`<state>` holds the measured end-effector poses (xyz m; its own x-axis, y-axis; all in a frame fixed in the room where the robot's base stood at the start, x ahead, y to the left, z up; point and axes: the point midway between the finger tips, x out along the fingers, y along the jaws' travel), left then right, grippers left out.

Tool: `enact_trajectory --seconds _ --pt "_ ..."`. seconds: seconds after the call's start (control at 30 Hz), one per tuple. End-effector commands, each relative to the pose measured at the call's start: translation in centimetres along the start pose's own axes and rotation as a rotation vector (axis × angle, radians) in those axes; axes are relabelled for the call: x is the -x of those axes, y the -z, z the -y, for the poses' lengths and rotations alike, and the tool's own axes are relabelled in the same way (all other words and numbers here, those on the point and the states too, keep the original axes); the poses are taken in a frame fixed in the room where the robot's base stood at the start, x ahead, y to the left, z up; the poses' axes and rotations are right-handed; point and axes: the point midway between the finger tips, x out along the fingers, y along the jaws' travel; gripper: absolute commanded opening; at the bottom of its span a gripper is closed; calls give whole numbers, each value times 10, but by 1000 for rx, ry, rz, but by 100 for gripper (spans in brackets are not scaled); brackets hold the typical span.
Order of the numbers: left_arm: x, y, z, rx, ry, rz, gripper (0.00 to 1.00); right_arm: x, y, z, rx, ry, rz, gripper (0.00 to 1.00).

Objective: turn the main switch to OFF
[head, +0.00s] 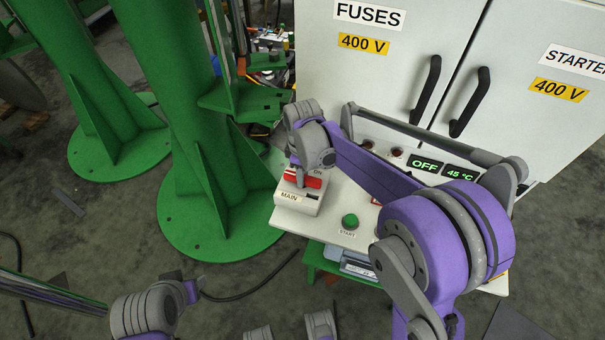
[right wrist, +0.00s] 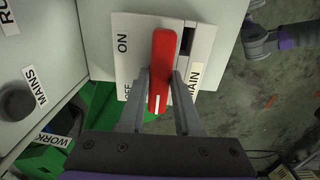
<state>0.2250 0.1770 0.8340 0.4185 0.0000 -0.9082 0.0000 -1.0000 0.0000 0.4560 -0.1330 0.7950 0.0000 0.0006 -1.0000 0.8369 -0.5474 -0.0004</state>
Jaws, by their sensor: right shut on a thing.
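The main switch (head: 297,199) is a white box with a red handle, marked MAIN, at the left end of the panel in the head view. My right gripper (head: 300,180) reaches down onto it. In the right wrist view its two fingers (right wrist: 160,105) stand on either side of the red handle (right wrist: 162,65), shut on its near end. The handle lies lengthwise away from the gripper, with a white mark at the end between the fingers. ON is printed at the far left of the plate; OFF, nearer the gripper, is partly hidden by a finger.
A green START button (head: 350,221) sits right of the switch. Displays reading OFF (head: 425,164) and 45 °C are further right, partly behind my right arm. A fuse cabinet (head: 395,60) with black handles stands behind. A green column (head: 205,130) stands close to the left.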

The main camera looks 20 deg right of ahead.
Motion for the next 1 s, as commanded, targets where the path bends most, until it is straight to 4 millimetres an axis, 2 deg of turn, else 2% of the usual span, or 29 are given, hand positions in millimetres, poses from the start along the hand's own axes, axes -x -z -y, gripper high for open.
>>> enact_trajectory --seconds 0.13,0.17,0.3,0.67,0.77,1.0 --pt "0 0 0 0 0 0 50 1 0 0 2 -1 0 0" --pt "0 0 0 0 0 0 50 1 0 0 2 -1 0 38" --pt "0 0 0 0 0 0 50 0 0 0 1 -1 0 62" --pt "1 0 0 0 0 0 50 5 0 0 0 0 0 62" --pt "2 1 0 0 0 -1 50 18 0 0 0 -1 0 62" --pt "8 5 0 0 0 -3 50 67 0 0 0 -1 0 62"
